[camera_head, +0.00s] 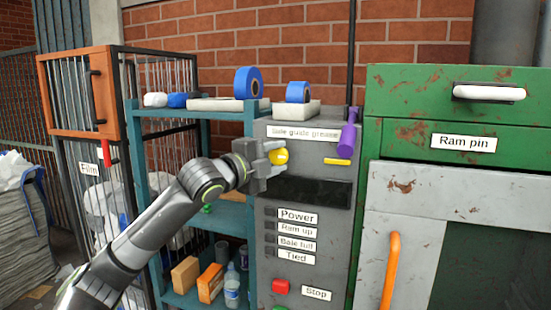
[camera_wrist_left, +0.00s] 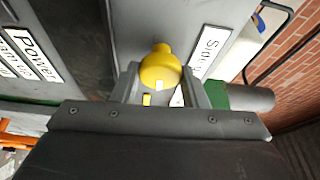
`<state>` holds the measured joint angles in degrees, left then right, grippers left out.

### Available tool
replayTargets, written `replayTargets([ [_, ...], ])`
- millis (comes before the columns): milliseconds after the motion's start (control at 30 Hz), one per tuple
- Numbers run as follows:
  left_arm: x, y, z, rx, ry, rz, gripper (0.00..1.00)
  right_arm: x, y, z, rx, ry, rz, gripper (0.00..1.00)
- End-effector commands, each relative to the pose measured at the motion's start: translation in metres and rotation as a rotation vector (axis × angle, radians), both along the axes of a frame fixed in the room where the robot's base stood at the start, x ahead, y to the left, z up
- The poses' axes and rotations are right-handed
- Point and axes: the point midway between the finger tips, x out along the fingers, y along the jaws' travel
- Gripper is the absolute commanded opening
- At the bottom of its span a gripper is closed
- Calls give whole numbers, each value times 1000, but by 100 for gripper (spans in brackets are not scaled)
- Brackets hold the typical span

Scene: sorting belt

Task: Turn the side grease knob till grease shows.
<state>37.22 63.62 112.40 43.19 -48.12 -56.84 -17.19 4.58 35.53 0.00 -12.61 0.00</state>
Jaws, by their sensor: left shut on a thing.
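The yellow grease knob (camera_head: 279,156) sticks out of the grey control panel (camera_head: 340,222), just below the "Side guide grease" label (camera_head: 302,132). My left gripper (camera_head: 275,158) is at the panel with its fingers on either side of the knob, shut on it. The left wrist view shows the round yellow knob (camera_wrist_left: 160,68) between the two fingers. I cannot make out any grease around the knob. My right gripper is not in view.
A green machine with a "Ram pin" label (camera_head: 463,143) and an orange handle (camera_head: 390,270) stands to the right. A purple part (camera_head: 348,137) sits right of the knob. Blue shelving (camera_head: 200,112) with bottles and boxes stands left, behind my arm.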

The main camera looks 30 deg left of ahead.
Motion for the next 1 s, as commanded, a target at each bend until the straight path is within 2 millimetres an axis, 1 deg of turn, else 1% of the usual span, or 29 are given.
replayTargets([
  [167, 0, 0, -1, -1, 3, 1, 17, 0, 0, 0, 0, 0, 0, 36],
  [200, 0, 0, -1, -2, 3, 1, 41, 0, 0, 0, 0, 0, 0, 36],
  [300, 0, 0, -1, -2, 2, 1, 54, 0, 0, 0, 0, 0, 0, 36],
  [367, 0, 0, -1, -2, 2, 1, 61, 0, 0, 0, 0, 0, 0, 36],
  [733, -3, 1, -1, 1, 0, 1, 61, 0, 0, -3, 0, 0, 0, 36],
  [867, -11, 3, -2, 4, -1, 3, 61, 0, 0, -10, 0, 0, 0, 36],
  [1000, -24, 5, -4, 6, -1, 4, 61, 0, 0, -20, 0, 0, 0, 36],
])
